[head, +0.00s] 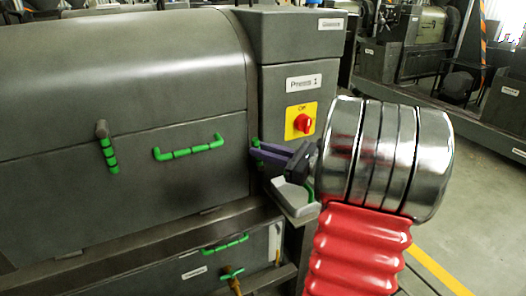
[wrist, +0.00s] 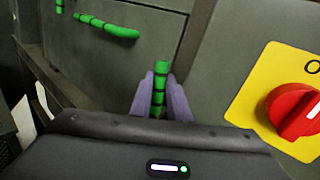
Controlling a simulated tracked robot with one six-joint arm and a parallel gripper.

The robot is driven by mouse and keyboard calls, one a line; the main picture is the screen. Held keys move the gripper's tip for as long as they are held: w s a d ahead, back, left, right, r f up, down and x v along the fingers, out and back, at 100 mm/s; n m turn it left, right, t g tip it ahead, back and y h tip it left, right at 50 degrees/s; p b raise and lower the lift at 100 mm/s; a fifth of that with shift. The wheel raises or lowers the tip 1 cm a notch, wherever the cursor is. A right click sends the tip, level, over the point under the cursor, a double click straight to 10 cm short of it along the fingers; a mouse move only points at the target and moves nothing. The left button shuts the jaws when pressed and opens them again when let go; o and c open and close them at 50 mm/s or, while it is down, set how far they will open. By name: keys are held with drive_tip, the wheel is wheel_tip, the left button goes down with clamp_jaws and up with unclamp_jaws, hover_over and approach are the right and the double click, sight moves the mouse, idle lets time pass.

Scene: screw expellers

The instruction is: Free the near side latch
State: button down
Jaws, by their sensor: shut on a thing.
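A green ribbed latch handle (wrist: 160,80) stands upright between the two purple fingers of my gripper (wrist: 160,100) in the wrist view. In the head view my gripper (head: 262,154) reaches the right edge of the press cover, and only bits of this green latch (head: 255,146) show around the fingers. The gripper is shut on the handle. A second green latch (head: 107,147) hangs roughly upright on the left part of the cover. A green bar handle (head: 188,150) is fixed level on the cover (head: 120,60) between them.
A red rotary switch (head: 303,123) on a yellow plate sits close to my gripper, under the "Press 1" label (head: 304,82). A lower panel has another green handle (head: 225,244) and a small green tap (head: 231,273). Open floor lies at the right.

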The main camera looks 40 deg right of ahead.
drive_tip(key=shift+s+d+m+t, duration=0.15)
drive_tip(key=shift+d+m+t, duration=0.45)
drive_tip(key=shift+m, duration=0.3)
drive_tip(key=c, duration=2)
unclamp_jaws()
drive_tip(key=v, duration=1.4)
drive_tip(key=shift+a, duration=0.1)
